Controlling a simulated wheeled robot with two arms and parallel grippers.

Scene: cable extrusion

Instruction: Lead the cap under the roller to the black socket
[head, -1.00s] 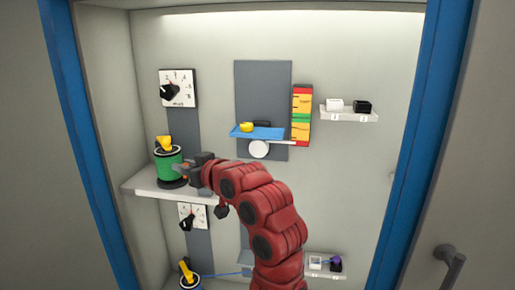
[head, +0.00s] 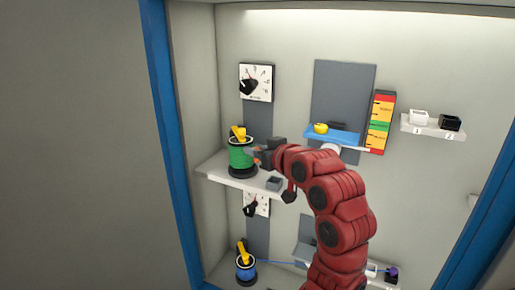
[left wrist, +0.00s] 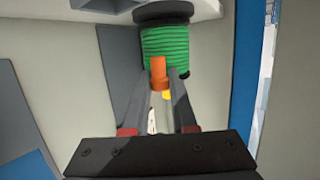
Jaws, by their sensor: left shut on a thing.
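My left gripper (head: 262,157) is shut on a small orange cap (head: 257,158) at the right side of the green cable spool (head: 239,152). In the left wrist view the orange cap (left wrist: 158,72) sits between the two fingers, in front of the green windings (left wrist: 165,45). The white roller (head: 331,147) is under the blue platform (head: 345,138) on the grey back panel, partly hidden by my arm. The black socket (head: 450,122) stands on the upper right shelf beside a white socket (head: 418,117). My right gripper is not in view.
A red, yellow and green scale (head: 381,122) is right of the platform; a dial (head: 256,82) is above the spool. A lower blue spool (head: 246,268) has its cable stretched right.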

